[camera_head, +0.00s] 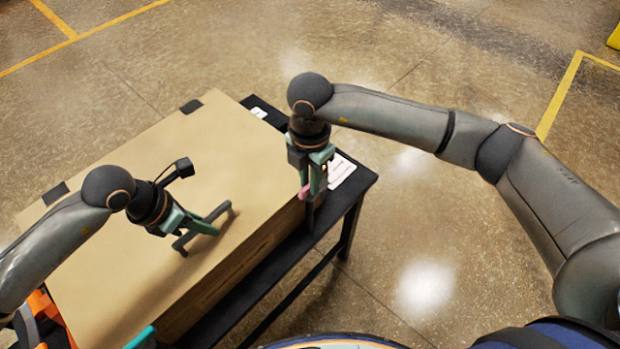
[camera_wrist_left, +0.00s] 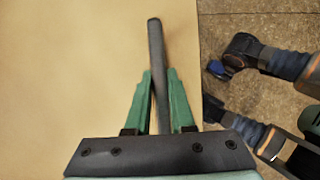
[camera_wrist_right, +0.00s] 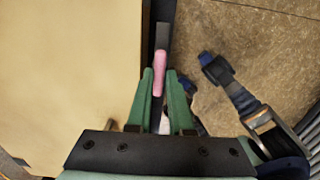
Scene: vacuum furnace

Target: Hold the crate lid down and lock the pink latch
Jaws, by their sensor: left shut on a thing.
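A dark bar handle stands on the lid and shows in the left wrist view (camera_wrist_left: 155,40). My left gripper (camera_head: 200,228) is shut on this bar. The pink latch (camera_head: 302,193) is at the crate's right edge, partly hidden by my right gripper (camera_head: 315,180). In the right wrist view the pink latch (camera_wrist_right: 159,75) lies between my right fingertips, on a dark strip along the crate. Whether those fingers press on it cannot be told.
The crate stands on a black table (camera_head: 262,302) with a narrow free strip at its right, where a white label (camera_head: 341,168) lies. A teal part (camera_head: 141,338) shows at the near edge. Black corner pieces (camera_head: 191,106) sit on the far edge. Open floor lies to the right.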

